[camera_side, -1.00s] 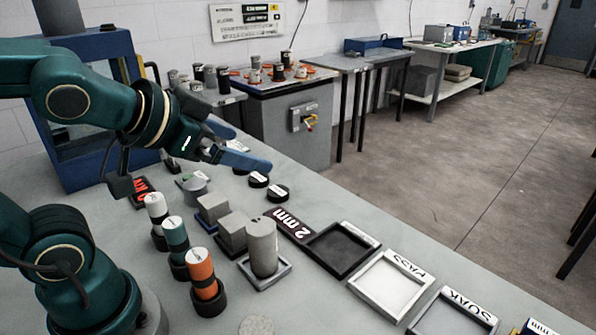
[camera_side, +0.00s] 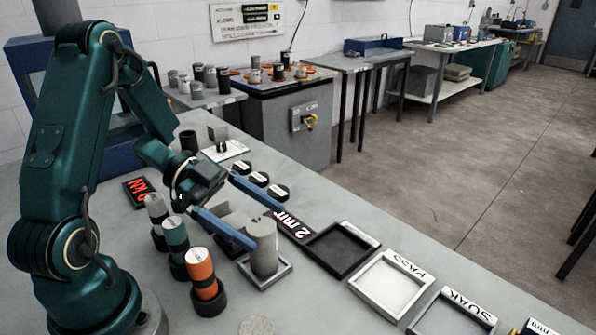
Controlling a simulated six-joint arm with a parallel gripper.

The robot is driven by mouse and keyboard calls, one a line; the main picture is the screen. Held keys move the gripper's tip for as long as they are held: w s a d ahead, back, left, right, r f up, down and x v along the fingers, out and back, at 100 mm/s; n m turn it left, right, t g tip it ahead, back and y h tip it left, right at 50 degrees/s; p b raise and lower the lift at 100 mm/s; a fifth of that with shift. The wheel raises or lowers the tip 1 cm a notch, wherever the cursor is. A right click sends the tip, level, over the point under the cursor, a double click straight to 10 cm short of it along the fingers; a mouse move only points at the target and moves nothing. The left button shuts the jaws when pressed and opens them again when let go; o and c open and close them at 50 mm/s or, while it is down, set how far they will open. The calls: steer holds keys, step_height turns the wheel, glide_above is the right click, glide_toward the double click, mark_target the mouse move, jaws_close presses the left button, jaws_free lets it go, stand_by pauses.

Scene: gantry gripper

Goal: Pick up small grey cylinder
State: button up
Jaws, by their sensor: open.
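A plain grey cylinder (camera_side: 264,252) stands upright in a shallow square grey tray (camera_side: 281,274) near the middle of the bench. My gripper (camera_side: 268,227) is open, its two blue fingers wide apart and pointing to the lower right. The near fingertip appears at the left edge of the cylinder. The far fingertip appears behind it, to the upper right. I cannot tell whether either finger touches it. The fingers and wrist partly hide the grey blocks (camera_side: 236,222) behind the cylinder.
White-topped, green and orange cylinders (camera_side: 200,264) stand in black holders left of the tray. Black discs (camera_side: 277,191) lie behind the gripper. An empty black tray (camera_side: 341,249) and a white-framed tray (camera_side: 390,284) lie to the right. A flat grey disc (camera_side: 256,325) lies in front.

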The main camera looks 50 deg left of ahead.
mark_target(275, 236)
steer(key=shift+s+a+f+n+t, duration=0.15)
steer(key=shift+a+f+n+t, duration=0.15)
steer(key=shift+a+f+n, duration=0.25)
steer(key=shift+x, duration=2.55)
steer(key=shift+f, duration=0.1)
jaws_close()
